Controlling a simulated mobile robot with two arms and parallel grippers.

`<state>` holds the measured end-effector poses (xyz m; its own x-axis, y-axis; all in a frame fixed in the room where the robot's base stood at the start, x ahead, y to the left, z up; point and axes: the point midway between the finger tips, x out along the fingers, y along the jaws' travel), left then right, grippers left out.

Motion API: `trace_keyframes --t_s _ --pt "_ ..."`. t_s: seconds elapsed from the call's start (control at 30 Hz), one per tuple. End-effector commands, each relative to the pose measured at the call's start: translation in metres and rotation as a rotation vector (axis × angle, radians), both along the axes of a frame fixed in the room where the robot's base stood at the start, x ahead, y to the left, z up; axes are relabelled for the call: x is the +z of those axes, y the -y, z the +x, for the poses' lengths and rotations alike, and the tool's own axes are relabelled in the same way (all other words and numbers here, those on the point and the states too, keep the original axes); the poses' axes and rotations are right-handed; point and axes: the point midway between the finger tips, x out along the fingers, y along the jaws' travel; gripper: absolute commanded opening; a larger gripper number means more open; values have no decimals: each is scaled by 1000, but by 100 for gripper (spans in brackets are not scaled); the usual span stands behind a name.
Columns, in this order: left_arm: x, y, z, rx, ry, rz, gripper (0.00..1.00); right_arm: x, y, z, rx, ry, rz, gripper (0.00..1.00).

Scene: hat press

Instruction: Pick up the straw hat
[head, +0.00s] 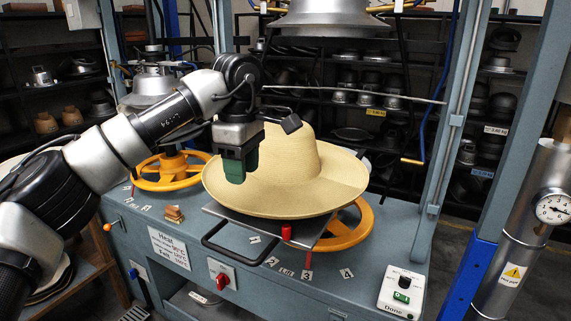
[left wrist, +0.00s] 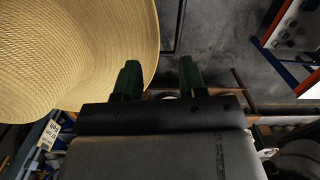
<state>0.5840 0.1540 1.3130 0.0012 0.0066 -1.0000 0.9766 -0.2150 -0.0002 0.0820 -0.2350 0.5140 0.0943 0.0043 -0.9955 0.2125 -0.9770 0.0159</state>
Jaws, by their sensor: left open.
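The straw hat (head: 315,178) is pale tan with a tall crown and a wide brim. It rests upright on the metal plate of the press in the head view. My left gripper (head: 240,168) is in front of the left part of the brim, pointing down, and hides some of it. In the left wrist view the brim (left wrist: 75,50) fills the upper left. There the left gripper's two green fingers (left wrist: 160,78) are apart with nothing between them, close to the brim's edge. Whether they touch the brim I cannot tell. My right gripper is not in view.
The hat sits on a plate with a black handle (head: 225,247) and a red knob (head: 287,231). Yellow handwheels (head: 168,172) flank it. A metal press head (head: 330,18) hangs above. Blue-grey posts (head: 455,110) and a gauge pipe (head: 515,225) stand at the right.

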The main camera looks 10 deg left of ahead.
Motion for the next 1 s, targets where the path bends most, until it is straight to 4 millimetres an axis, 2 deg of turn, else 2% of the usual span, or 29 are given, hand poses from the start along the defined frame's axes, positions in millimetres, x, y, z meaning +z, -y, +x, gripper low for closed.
trace_keyframes --t_s 0.1,0.37,0.53,0.7,0.97,1.0 --pt "-20 0 0 -1 -4 -2 41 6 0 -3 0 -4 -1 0" --pt "-41 2 1 0 -3 -3 41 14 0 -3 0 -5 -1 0" --pt "-64 5 4 -2 -5 -4 41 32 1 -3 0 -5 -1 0" --pt "-85 5 4 0 -1 -6 41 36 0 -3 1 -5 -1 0" --pt "-89 5 4 1 1 -5 41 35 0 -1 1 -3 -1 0" --pt "-89 5 4 1 1 -5 35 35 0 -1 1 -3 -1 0"
